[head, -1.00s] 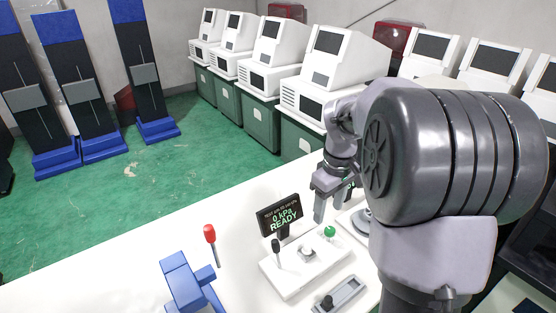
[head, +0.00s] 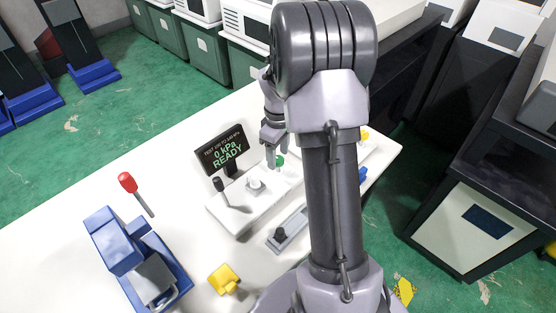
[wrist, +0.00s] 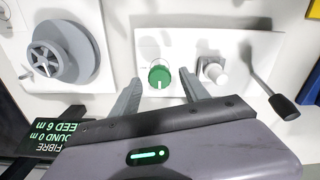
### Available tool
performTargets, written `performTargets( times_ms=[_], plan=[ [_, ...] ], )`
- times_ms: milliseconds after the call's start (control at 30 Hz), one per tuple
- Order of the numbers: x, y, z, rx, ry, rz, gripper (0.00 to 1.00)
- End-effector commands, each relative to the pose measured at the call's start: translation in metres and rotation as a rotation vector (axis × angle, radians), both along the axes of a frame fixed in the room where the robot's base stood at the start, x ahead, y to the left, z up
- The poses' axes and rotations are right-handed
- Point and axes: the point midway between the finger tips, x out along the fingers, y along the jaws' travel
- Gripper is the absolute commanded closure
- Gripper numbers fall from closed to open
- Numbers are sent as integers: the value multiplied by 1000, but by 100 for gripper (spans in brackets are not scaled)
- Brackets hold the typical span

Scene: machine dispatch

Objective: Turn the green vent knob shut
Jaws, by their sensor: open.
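The green vent knob (head: 280,161) stands on a white panel block (head: 236,220) on the bench, partly hidden by my arm in the head view. In the wrist view the round green knob (wrist: 159,74) has a pale mark on its lower side in the picture. My gripper (wrist: 160,79) is open, with one finger on each side of the knob in that view. I cannot tell whether the fingers are down around it or still above it. In the head view my gripper (head: 270,158) is right beside the knob.
A white knob (wrist: 213,70) and a black-tipped lever (wrist: 283,105) share the panel, close to the right finger. A grey wheel (wrist: 65,50) is to the left. A blue device (head: 125,255), red-topped lever (head: 128,183) and yellow part (head: 224,279) are on the bench.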

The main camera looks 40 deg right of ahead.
Motion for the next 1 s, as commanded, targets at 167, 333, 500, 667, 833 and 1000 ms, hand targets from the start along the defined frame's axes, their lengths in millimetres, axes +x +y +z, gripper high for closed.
performTargets(
  times_ms=[167, 333, 500, 667, 833, 1000],
  plan=[
    [0, 0, -8, 0, 0, 0, 46],
    [0, 0, -7, 0, 0, 0, 46],
    [0, 0, -7, 0, 0, 0, 80],
    [0, 0, -7, -1, 0, 0, 100],
    [0, 0, -6, -1, 0, -11, 100],
    [0, 0, -6, 0, 0, -69, 100]
  ],
)
